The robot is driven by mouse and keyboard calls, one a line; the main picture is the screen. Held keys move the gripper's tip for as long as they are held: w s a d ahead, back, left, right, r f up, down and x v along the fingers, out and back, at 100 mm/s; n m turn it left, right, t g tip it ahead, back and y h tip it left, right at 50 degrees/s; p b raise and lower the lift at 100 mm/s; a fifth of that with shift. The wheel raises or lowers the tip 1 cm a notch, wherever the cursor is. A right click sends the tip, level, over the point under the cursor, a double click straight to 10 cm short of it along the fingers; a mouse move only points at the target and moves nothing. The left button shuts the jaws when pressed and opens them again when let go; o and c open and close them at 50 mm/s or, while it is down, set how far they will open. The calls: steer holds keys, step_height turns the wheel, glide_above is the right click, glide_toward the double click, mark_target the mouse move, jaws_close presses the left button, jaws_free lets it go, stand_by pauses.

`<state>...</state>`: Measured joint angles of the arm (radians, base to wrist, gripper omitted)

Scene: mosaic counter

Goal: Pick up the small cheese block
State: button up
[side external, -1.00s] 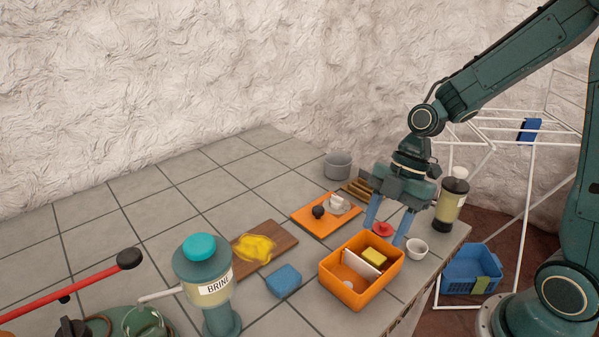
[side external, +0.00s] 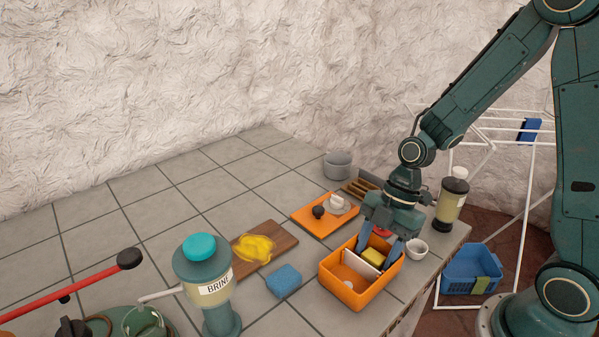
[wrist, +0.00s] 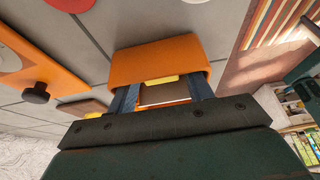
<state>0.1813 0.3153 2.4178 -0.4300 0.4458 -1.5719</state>
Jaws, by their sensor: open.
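The small cheese block (side external: 373,257) is a yellow block inside the orange box (side external: 345,291), in the compartment behind a white divider (side external: 360,264). In the wrist view a yellow strip of the cheese block (wrist: 158,79) shows between the finger ends, in front of the orange box (wrist: 155,57). My gripper (side external: 378,252) points down over the box, its two blue fingers apart on either side of the cheese block. The fingers (wrist: 162,90) also show spread in the wrist view. Whether they touch the block cannot be told.
A small white bowl (side external: 416,248) stands close to the box's right side. A red round item (side external: 382,232) lies behind it. A blue sponge (side external: 284,281) and a wooden board (side external: 278,237) with a yellow cloth are at left. An orange board (side external: 312,221) is behind.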

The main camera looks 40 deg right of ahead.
mark_target(376, 254)
stand_by(0.5)
steer(key=c, duration=0.7)
steer(key=shift+r, duration=0.15)
steer(key=shift+c, duration=0.2)
step_height(376, 254, up, 20)
steer(key=shift+f, duration=0.2)
stand_by(0.6)
